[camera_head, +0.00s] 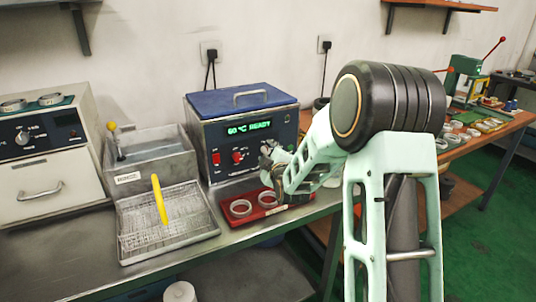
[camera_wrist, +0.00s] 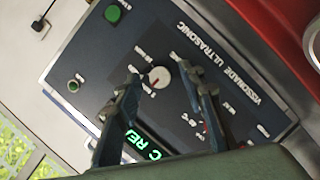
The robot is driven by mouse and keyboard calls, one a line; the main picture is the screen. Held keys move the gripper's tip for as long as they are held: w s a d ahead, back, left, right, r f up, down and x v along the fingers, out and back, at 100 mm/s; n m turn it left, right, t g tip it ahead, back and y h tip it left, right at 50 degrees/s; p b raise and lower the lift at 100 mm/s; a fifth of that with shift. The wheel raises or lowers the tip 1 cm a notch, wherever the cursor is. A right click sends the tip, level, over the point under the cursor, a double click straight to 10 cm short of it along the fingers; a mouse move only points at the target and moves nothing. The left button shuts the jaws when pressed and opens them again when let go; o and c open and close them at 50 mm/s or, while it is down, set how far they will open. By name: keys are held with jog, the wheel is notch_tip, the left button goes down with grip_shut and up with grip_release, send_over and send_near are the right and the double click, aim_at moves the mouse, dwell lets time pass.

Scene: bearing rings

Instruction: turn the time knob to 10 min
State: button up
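The ultrasonic cleaner (camera_head: 245,135) has a blue lid, a dark front panel and a green display (camera_head: 249,127) reading "60 °C READY".
A red tray (camera_head: 238,219) with metal rings lies below the panel, close under my gripper. A wire-mesh tray (camera_head: 140,222) with a yellow handle and a steel basin (camera_head: 150,165) stand left. A green round button (camera_wrist: 112,14) is also on the panel.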

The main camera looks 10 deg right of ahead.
grip_shut()
dwell(0.3)
